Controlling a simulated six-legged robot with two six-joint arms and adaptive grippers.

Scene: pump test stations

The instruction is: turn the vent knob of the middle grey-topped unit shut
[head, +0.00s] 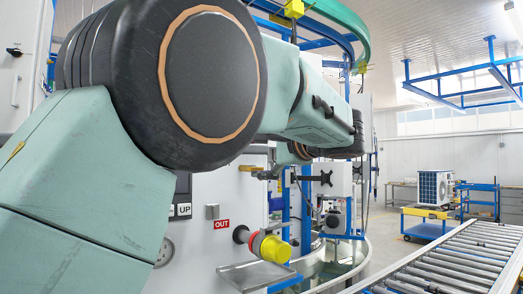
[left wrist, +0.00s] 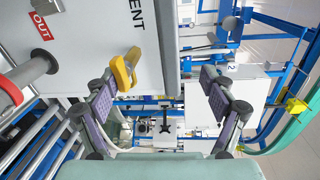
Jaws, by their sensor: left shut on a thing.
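The unit's pale front panel (head: 212,188) stands behind my left arm in the head view. The panel (left wrist: 85,35) also fills the upper left of the left wrist view, with the word "VENT" partly readable. The yellow vent knob (left wrist: 131,60) stands out from the panel beside that word. My left gripper (left wrist: 157,77) has one fingertip right at the knob. My arm hides the unit's top in the head view. My right gripper is in neither view.
Below the knob, a yellow-capped outlet (head: 274,248) sticks out near a red OUT label (head: 222,224), above a metal tray (head: 240,274). A roller conveyor (head: 455,262) runs at the lower right. A blue cart (head: 428,225) stands farther back on open floor.

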